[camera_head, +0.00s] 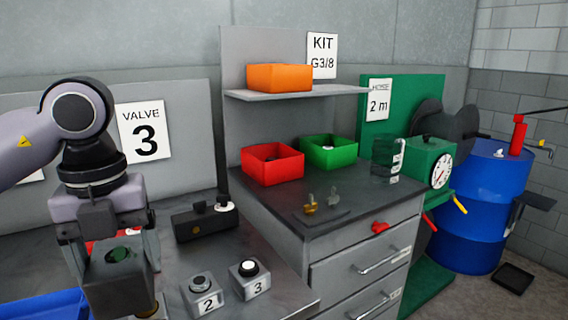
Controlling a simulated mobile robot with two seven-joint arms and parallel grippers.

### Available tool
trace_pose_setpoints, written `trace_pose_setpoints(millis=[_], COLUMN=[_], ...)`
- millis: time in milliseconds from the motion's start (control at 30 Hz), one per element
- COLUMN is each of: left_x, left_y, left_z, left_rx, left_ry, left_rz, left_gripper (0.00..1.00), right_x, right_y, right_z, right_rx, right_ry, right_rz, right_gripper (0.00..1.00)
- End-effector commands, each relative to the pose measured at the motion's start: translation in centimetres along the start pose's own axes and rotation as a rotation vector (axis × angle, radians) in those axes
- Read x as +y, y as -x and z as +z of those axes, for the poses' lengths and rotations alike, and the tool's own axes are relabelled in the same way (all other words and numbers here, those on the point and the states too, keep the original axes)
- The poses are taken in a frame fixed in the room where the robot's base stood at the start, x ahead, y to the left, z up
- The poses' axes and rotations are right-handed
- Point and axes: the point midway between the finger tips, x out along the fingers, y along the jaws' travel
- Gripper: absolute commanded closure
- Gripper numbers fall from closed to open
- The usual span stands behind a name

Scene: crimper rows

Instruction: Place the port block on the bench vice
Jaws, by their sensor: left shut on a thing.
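My left gripper (114,262) comes in from the left and is shut on a dark grey block (120,287), which I take for the port block. The block has a round green port on top and a small brass-coloured bit low on its right side. It is held over the left part of the grey bench. A red thing (100,244) shows partly behind the gripper, mostly hidden. I cannot pick out the bench vice with certainty. My right gripper is not in view.
A black block (205,224) with a post behind it and small boxes marked 2 (203,297) and 3 (250,278) stand right of the gripper. A blue tray (44,305) is at lower left. The drawer cabinet (345,245) holds red (272,166) and green (328,153) bins.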

Motion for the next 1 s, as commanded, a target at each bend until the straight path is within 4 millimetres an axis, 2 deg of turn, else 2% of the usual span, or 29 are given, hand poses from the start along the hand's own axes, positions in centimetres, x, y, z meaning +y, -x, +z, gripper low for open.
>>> trace_pose_setpoints(millis=[100, 267, 667, 1000], left_x=[-1.7, -3.5, -3.9, -4.5], left_y=[0.2, 0.2, -1.4, -3.7], left_z=[-1.1, -2.3, -2.1, -2.1], left_rx=[-0.003, -0.003, -0.002, -0.002], left_ry=[-0.055, -0.113, -0.409, -0.871], left_rz=[-0.004, -0.004, -0.003, -0.002], left_gripper=[1.00, 1.00, 1.00, 1.00], right_x=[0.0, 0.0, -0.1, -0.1], right_y=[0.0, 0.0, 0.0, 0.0], right_z=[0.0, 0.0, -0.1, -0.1], right_rx=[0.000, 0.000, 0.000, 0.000], right_ry=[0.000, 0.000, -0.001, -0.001], right_rz=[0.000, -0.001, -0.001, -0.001], right_gripper=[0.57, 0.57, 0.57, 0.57])
